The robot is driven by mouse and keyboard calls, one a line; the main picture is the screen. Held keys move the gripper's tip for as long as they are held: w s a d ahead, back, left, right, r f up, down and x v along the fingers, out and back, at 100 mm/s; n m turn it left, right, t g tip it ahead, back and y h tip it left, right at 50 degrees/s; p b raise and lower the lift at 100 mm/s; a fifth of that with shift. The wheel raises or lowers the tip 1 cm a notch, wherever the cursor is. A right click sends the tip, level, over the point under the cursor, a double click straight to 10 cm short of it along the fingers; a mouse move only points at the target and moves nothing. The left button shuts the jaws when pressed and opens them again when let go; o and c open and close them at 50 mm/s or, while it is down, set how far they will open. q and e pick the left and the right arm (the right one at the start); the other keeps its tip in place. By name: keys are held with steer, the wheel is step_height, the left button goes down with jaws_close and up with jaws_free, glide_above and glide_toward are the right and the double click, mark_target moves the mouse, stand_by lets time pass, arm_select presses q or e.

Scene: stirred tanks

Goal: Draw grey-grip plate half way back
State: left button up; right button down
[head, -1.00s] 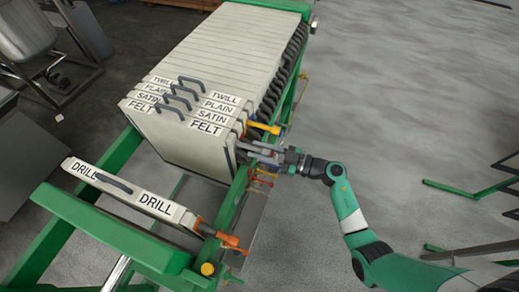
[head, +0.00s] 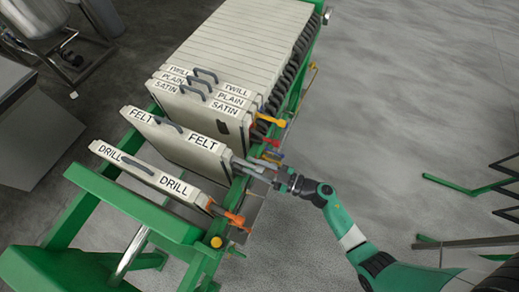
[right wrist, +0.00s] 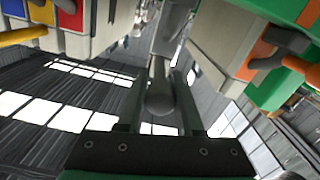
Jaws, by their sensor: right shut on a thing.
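The plate labelled FELT (head: 180,143) hangs upright on the green frame, apart from the pack behind it and from the DRILL plate in front. Its grey grip (head: 245,165) sticks out at its right end. My right gripper (head: 264,173) is shut on this grey grip. In the right wrist view the grey grip (right wrist: 160,98) lies between the two fingers of the gripper (right wrist: 158,80). My left gripper is not in view.
The DRILL plate (head: 150,175), with an orange grip (head: 235,218), stands at the front. Behind FELT, the SATIN plate (head: 205,98) fronts a tight pack of several plates. The green rail (head: 228,200) runs along the right side.

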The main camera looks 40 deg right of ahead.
steer(key=shift+s+a+r, duration=0.1)
steer(key=shift+s+a, duration=0.05)
steer(key=shift+a, duration=0.25)
steer(key=c, duration=0.6)
jaws_free()
steer(key=shift+d, duration=0.1)
steer(key=p+v, duration=0.2)
steer(key=v, duration=0.9)
steer(key=shift+s, duration=0.3)
